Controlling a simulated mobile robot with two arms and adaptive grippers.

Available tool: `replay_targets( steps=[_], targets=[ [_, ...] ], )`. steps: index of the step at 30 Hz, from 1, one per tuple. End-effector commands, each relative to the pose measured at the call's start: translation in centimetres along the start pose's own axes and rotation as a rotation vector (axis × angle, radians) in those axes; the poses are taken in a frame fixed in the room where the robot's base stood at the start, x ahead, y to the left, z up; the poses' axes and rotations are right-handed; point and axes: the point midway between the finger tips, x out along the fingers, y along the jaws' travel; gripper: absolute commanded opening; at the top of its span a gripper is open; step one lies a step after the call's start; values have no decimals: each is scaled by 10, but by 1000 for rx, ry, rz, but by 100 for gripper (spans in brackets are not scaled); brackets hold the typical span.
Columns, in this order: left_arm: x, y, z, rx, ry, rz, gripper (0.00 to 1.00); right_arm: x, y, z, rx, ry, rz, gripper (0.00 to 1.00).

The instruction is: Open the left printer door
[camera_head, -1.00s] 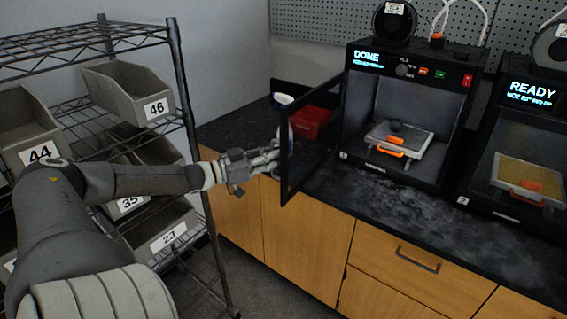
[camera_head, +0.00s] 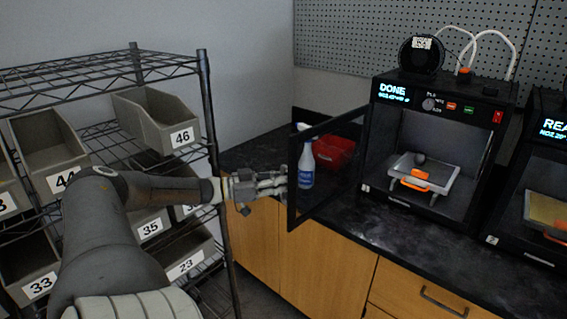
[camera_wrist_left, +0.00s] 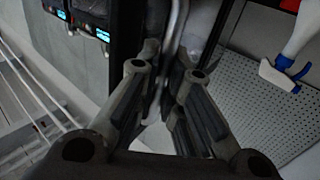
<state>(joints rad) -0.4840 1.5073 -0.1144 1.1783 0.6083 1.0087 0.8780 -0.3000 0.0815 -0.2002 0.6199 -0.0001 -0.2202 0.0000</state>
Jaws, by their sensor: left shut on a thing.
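The left printer (camera_head: 415,116), black with a "DONE" display, stands on the dark counter. Its framed, see-through door (camera_head: 292,208) stands swung wide open to the left, leaving the printer's front uncovered. Inside, a build plate (camera_head: 437,178) with an orange handle and a small dark object shows. My left gripper (camera_head: 282,184) is at the door's free outer edge. In the left wrist view its fingers (camera_wrist_left: 166,72) close around a pale metallic bar (camera_wrist_left: 180,18), which looks like the door handle; the grip is partly hidden. My right gripper is not in view.
A spray bottle (camera_head: 306,165) and a red bin (camera_head: 335,152) stand on the counter (camera_head: 345,228) behind the door. A second printer (camera_head: 545,175) is at right. A wire rack (camera_head: 206,100) with numbered grey bins stands left, close to my arm.

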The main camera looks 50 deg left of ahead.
Motion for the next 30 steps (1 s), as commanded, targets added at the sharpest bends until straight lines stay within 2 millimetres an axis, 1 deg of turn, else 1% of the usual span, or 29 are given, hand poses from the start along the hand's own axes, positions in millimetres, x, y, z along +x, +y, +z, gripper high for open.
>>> replay_targets(
  steps=[1,4,5,9,24,28,30],
  targets=[
    [2,-1,-6,-2,11,0,0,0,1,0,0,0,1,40],
    [2,-1,-7,-2,12,0,0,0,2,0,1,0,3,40],
    [2,-1,-7,-2,12,0,12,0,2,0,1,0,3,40],
    [2,-1,-5,-1,10,0,30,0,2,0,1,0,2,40],
    [2,0,-2,0,5,-1,31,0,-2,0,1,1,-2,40],
    [9,4,-2,0,10,-8,31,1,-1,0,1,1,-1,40],
    [17,8,-2,1,14,-16,31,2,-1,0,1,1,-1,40]
  ],
)
